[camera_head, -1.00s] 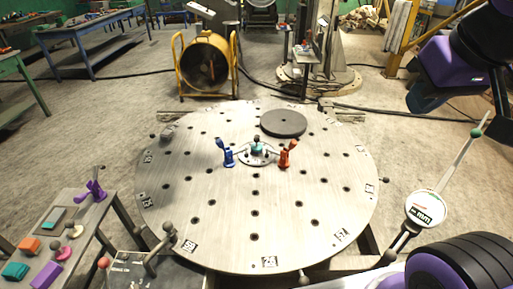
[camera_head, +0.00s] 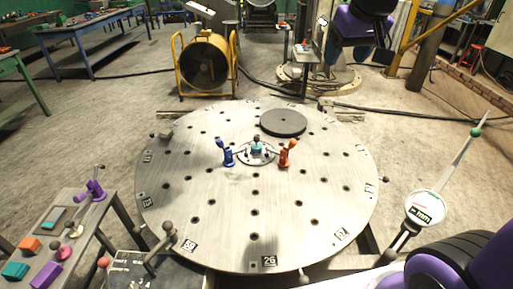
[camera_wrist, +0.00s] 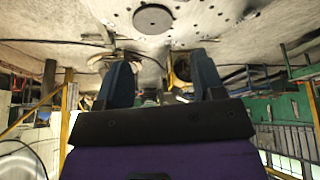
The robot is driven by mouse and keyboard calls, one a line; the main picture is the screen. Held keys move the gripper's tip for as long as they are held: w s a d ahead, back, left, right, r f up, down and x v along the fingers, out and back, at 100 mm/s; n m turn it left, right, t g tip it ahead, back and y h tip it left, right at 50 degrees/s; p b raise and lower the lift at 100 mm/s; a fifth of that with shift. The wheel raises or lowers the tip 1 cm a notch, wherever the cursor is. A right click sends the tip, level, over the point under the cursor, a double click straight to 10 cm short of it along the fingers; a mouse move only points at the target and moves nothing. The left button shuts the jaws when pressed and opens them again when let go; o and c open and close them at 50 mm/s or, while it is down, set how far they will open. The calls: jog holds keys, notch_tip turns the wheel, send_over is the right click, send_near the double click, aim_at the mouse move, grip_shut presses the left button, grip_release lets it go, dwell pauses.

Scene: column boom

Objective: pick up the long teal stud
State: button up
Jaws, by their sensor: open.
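A small teal piece (camera_head: 256,145) stands upright at the hub of the round steel table (camera_head: 215,210), between a blue clamp (camera_head: 227,154) and an orange clamp (camera_head: 287,153). It is the only upright teal piece I make out; its length is hard to judge. My gripper (camera_wrist: 162,80) is open in the wrist view, with two dark blue fingers apart and nothing clear between them. In the head view my purple arm hangs at the top right, beyond and right of the table, well away from the teal piece; the fingertips are not clear there.
A dark disc (camera_head: 283,122) lies on the table behind the hub. A lever with a round dial (camera_head: 424,208) rises at the right. A bench at the lower left holds a teal block (camera_head: 15,271), a purple block (camera_head: 46,275) and a purple clamp (camera_head: 95,190). A yellow-framed fan (camera_head: 205,65) stands behind.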

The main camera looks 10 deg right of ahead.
jog(key=w+a+f, duration=0.1)
jog(key=w+f, duration=0.2)
jog(key=w, duration=0.4)
jog(key=w+a+f, duration=0.2)
jog(key=w+f, duration=0.2)
jog(key=w, duration=0.3)
jog(key=n+y, duration=0.1)
jog(key=n, duration=0.1)
send_over(256, 143)
jog(key=s+d, duration=0.2)
jog(key=s, duration=0.2)
notch_tip(256, 143, down, 34)
jog(key=shift+g, duration=0.4)
jog(key=x, duration=0.6)
jog(key=shift+a, duration=0.25)
jog(key=shift+x, duration=2.85)
jog(key=shift+w+r, duration=0.1)
jog(key=shift+w, duration=0.05)
jog(key=shift+c, duration=0.3)
jog(key=c, duration=0.5)
